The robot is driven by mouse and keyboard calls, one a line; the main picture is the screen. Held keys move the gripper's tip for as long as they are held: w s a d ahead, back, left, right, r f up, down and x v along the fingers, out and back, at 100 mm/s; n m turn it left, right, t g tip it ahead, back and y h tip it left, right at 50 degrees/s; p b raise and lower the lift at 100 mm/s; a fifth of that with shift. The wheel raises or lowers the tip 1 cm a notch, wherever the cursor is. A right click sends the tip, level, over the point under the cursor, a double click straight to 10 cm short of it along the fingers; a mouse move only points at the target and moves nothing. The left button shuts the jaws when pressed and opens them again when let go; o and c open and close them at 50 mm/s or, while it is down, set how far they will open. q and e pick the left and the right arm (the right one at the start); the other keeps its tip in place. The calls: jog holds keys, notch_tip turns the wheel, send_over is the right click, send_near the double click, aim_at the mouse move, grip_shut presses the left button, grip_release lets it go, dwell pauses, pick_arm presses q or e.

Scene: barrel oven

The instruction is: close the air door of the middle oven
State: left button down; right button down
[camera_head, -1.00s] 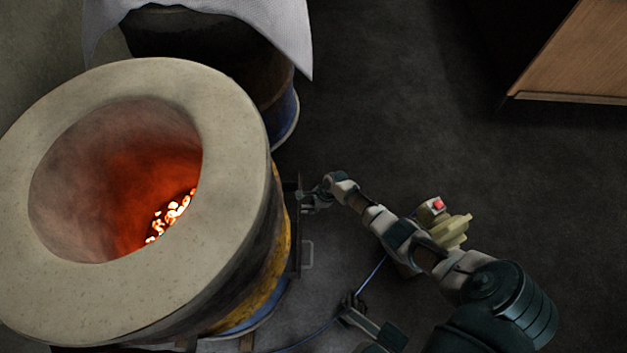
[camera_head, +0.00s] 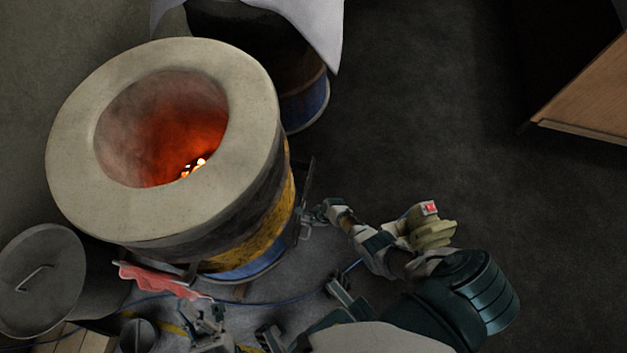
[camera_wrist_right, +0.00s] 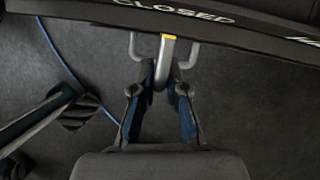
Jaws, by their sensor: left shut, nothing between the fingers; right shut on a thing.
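The middle oven (camera_head: 70,190) is a wide barrel with a pale rim and glowing coals inside. Its air door (camera_head: 307,184) shows as a dark plate, nearly edge-on, on the barrel's right side. In the right wrist view, the dark plate (camera_wrist_right: 110,14) bears the word "CLOSED". A grey handle with a yellow-tipped bar (camera_wrist_right: 167,52) sits below it. My right gripper (camera_head: 316,212) is at the door; in the wrist view its fingers (camera_wrist_right: 163,88) are shut on the handle bar. My left gripper (camera_head: 208,314), at the bottom, is shut, empty and away from the door.
Another barrel (camera_head: 303,108) under a white cloth (camera_head: 310,25) stands behind. A round lid (camera_head: 38,280) and a red cloth (camera_head: 155,279) are at left. A blue cable (camera_wrist_right: 66,62) crosses the floor. A wooden cabinet (camera_head: 590,95) is far right. The dark floor between is clear.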

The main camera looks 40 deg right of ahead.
jog(key=shift+s+a+f, duration=0.1)
jog(key=shift+s, duration=0.1)
jog(key=c, duration=1.3)
grip_release()
jog(key=shift+a, duration=0.1)
jog(key=shift+c, duration=0.2)
jog(key=shift+o, duration=0.7)
jog(key=shift+d+r, duration=0.25)
jog(key=shift+r, duration=0.35)
jog(key=v, duration=1)
jog(key=shift+s+r, duration=0.25)
jog(key=shift+r, duration=0.1)
